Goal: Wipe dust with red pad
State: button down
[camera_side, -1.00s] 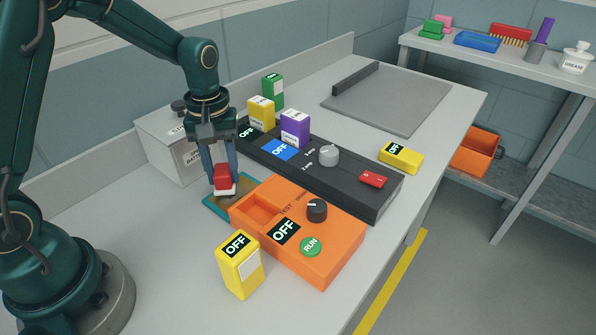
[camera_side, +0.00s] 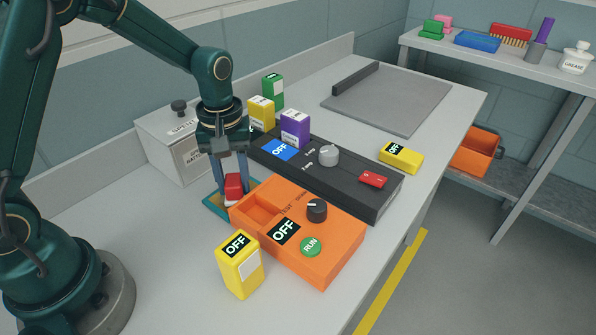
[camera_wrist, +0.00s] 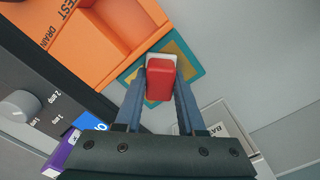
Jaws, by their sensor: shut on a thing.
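My gripper (camera_side: 232,190) is shut on a red pad (camera_side: 233,184) with a white lower layer. The pad also shows between the blue fingers in the wrist view (camera_wrist: 160,80). It is low over a teal-bordered mat (camera_side: 213,203) with a tan middle, beside the orange tester box. The mat also shows under the pad in the wrist view (camera_wrist: 192,62). I cannot tell for sure whether the pad touches it. The gripper and pad hide part of the mat, and I cannot make out dust clearly.
The orange tester (camera_side: 330,262) is close at the right of the pad. A black charger (camera_side: 350,178) with yellow and purple batteries (camera_side: 296,128) stands behind. A grey box (camera_side: 165,140) is at the left back. A yellow battery (camera_side: 239,265) stands in front.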

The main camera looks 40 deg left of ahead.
jog(key=shift+d+r, duration=0.15)
jog(key=shift+d, duration=0.5)
jog(key=shift+a, duration=2.05)
jog(key=shift+w+f, duration=0.2)
jog(key=shift+w, duration=0.45)
jog(key=shift+d+f, duration=0.15)
jog(key=shift+d, duration=1.9)
jog(key=shift+s, duration=0.1)
jog(key=shift+a+r, duration=0.2)
jog(key=shift+a, duration=1.9)
notch_tip(320, 180, up, 6)
